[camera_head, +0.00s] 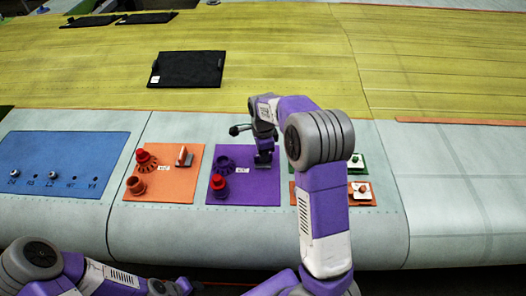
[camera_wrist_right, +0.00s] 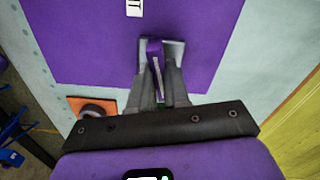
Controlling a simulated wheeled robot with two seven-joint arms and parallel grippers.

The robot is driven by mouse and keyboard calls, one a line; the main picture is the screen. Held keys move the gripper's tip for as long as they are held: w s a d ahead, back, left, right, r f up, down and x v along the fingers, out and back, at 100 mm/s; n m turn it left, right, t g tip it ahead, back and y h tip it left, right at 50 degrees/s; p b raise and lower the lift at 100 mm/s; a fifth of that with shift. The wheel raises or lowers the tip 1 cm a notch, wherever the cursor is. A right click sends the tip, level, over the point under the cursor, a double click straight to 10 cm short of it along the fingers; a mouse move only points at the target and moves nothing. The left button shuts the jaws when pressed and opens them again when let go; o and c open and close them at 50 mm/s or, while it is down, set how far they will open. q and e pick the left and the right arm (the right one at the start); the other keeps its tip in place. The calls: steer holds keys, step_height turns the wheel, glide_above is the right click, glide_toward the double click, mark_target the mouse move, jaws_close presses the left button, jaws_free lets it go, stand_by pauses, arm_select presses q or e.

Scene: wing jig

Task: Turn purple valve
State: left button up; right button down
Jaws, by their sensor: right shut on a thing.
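The purple panel (camera_head: 250,195) lies on the pale wing surface, left of my right arm in the head view. It carries a purple wheel (camera_head: 223,163), a red knob (camera_head: 218,182) and the purple valve's lever, which my gripper mostly hides there. In the right wrist view the purple valve lever (camera_wrist_right: 155,56) stands on a light grey base plate. My right gripper (camera_wrist_right: 160,88) is shut on the lever, with a finger on each side of it. It also shows from behind in the head view (camera_head: 264,159). Only links of my left arm show at the lower left.
An orange panel (camera_head: 160,196) with red and orange knobs and a lever lies to the left. A blue panel (camera_head: 65,150) is farther left. Small green and orange panels (camera_head: 366,200) are partly behind my right arm. A black pad (camera_head: 190,70) lies on the yellow area.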

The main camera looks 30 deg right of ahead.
steer(key=shift+w+r+m+p, duration=0.1)
steer(key=shift+m+p, duration=0.45)
steer(key=shift+m, duration=1.05)
steer(key=c, duration=1.1)
jaws_free()
step_height(320, 180, up, 8)
steer(key=shift+f, duration=0.25)
